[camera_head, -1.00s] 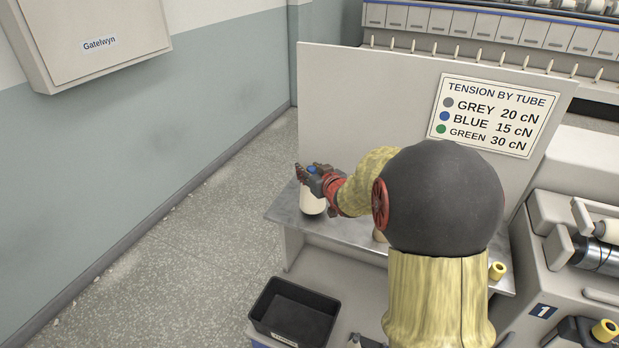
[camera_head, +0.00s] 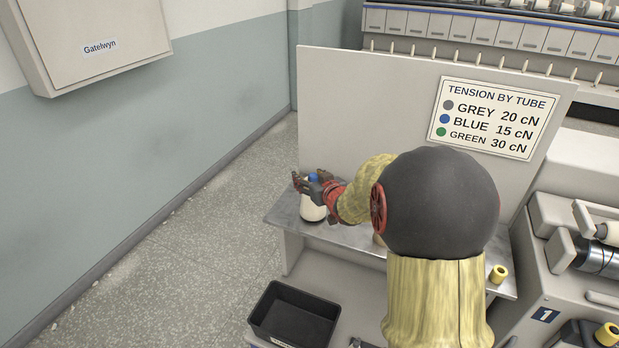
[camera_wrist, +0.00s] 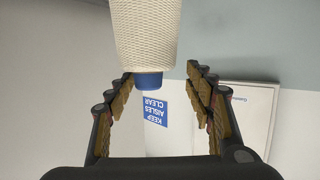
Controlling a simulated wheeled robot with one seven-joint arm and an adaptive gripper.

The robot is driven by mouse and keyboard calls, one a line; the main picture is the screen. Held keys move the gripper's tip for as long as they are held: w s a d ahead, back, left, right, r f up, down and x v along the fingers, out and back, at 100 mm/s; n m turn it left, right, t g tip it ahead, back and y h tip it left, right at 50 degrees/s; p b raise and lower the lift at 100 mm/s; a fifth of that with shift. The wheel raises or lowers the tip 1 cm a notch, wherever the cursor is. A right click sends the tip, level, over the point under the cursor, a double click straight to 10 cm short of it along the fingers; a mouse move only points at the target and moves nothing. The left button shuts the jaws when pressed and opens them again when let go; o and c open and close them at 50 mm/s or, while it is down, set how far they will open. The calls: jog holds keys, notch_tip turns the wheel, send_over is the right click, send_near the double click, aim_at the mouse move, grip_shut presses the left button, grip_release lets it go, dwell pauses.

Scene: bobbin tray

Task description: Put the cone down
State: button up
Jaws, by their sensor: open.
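The white yarn cone (camera_head: 312,208) with a blue tube tip (camera_head: 313,178) stands upright at the left end of the grey bench top (camera_head: 345,234). My gripper (camera_head: 315,186) is at the cone's upper end. In the wrist view, the cone (camera_wrist: 146,38) appears upside down, its blue tip (camera_wrist: 148,81) between the fingers. My gripper (camera_wrist: 160,82) is open there, with gaps between the fingers and the tip.
A grey panel (camera_head: 375,105) with a tension sign (camera_head: 492,117) stands behind the bench. A black bin (camera_head: 294,314) sits below, in front. A yellow tube (camera_head: 498,274) lies at the bench's right end, near the winding machine (camera_head: 560,285).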

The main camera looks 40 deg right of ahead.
jog(key=shift+s+r, duration=0.1)
jog(key=shift+r, duration=0.1)
jog(key=p+v, duration=0.4)
jog(key=v, duration=0.8)
jog(key=s+a+r+g, duration=0.45)
jog(key=s+a, duration=0.25)
jog(key=a, duration=0.5)
jog(key=s+a+n+g+y, duration=0.2)
jog(key=s+a+g+y, duration=0.1)
jog(key=s+a, duration=1.2)
jog(key=shift+s+r+n+g, duration=0.25)
jog(key=shift+s+n+g, duration=0.1)
jog(key=shift+g, duration=0.1)
jog(key=shift+d, duration=0.1)
